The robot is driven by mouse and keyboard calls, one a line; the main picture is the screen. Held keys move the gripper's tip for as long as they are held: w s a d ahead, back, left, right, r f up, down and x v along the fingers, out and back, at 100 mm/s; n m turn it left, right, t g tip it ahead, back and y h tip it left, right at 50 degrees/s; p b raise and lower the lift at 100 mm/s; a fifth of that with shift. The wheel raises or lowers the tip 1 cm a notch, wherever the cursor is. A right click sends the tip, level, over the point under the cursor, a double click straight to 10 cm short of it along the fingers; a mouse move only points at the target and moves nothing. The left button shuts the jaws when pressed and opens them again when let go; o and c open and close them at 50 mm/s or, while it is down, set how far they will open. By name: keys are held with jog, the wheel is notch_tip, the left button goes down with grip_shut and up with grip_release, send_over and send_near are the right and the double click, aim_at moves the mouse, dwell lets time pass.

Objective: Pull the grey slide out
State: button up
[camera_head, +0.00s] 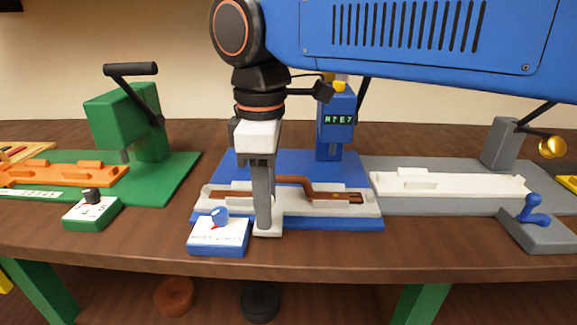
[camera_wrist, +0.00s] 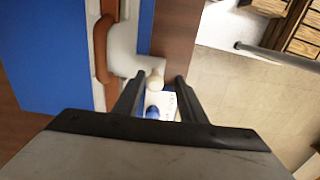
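The light grey slide (camera_head: 335,209) sits in the blue station (camera_head: 232,168), with a brown bent strip (camera_head: 313,192) along it. A grey tab (camera_head: 268,232) sticks out at its front. In the wrist view the tab (camera_wrist: 126,62) is a pale arm that ends in a small round knob (camera_wrist: 155,82). My gripper (camera_head: 264,226) points down at the tab. In the wrist view my gripper (camera_wrist: 158,84) has its fingers apart, with the knob between the tips and gaps visible on both sides. My fingers hide part of the slide in the head view.
A blue-and-white switch box (camera_head: 218,236) stands just left of my gripper at the table's front edge. A green station (camera_head: 125,125) with an orange slide stands left. A grey station (camera_head: 500,150) with a white slide stands right.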

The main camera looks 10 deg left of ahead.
jog(key=shift+r, duration=2.45)
